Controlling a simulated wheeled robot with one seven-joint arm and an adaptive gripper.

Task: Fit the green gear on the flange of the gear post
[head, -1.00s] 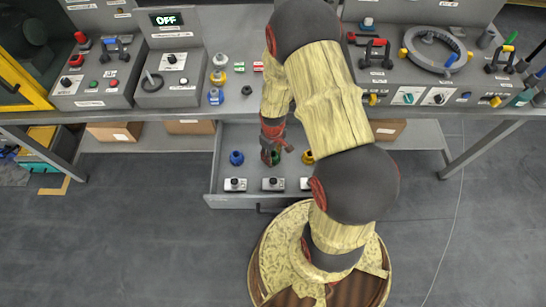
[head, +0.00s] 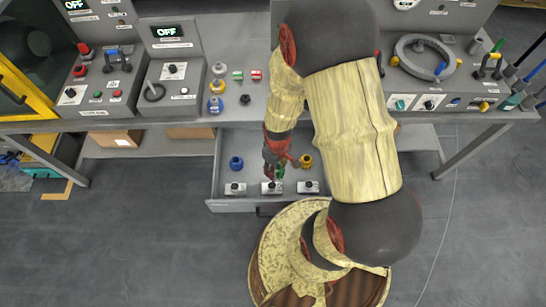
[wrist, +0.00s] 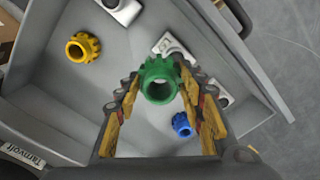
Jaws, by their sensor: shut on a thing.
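The green gear (wrist: 159,80) is between my fingertips, and my gripper (wrist: 160,90) is shut on it. Its hole faces the wrist camera. In the head view my gripper (head: 275,160) is over the open drawer (head: 222,185), and a little of the green gear (head: 281,172) shows below it. The gear seems to be above the drawer floor. Small upright parts with a yellow ring (head: 217,86) and a blue ring (head: 215,104) stand on the worktop left of my arm. I cannot tell which is the gear post, or see its flange clearly.
A blue gear (head: 236,163) and a yellow gear (head: 305,161) lie in the drawer, beside several silver blocks (head: 271,188) along its front. The worktop edge (head: 180,122) is behind the drawer. Control boxes (head: 165,75) stand at left; a grey ring fixture (head: 405,62) at right.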

